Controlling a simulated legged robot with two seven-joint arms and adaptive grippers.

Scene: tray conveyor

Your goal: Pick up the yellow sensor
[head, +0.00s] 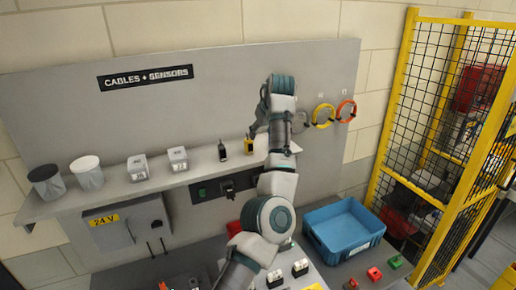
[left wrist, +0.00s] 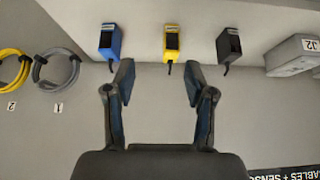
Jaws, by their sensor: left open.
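The yellow sensor (left wrist: 172,42) stands on the shelf, in the middle of a row in the left wrist view, with a dark face and a short cable. In the head view a small part of the yellow sensor (head: 250,146) shows beside my arm. My left gripper (left wrist: 158,80) is open and empty. Its two fingers are spread on either side of the yellow sensor's line, apart from it. In the head view my left wrist is raised in front of the board and the fingers are mostly hidden. My right gripper is not in view.
A blue sensor (left wrist: 109,42) and a black sensor (left wrist: 229,46) flank the yellow one. A white box (left wrist: 292,55) stands farther along the shelf (head: 120,190). Cable rings (head: 323,116) hang on the board. A blue crate (head: 344,230) stands below, near a yellow fence (head: 392,105).

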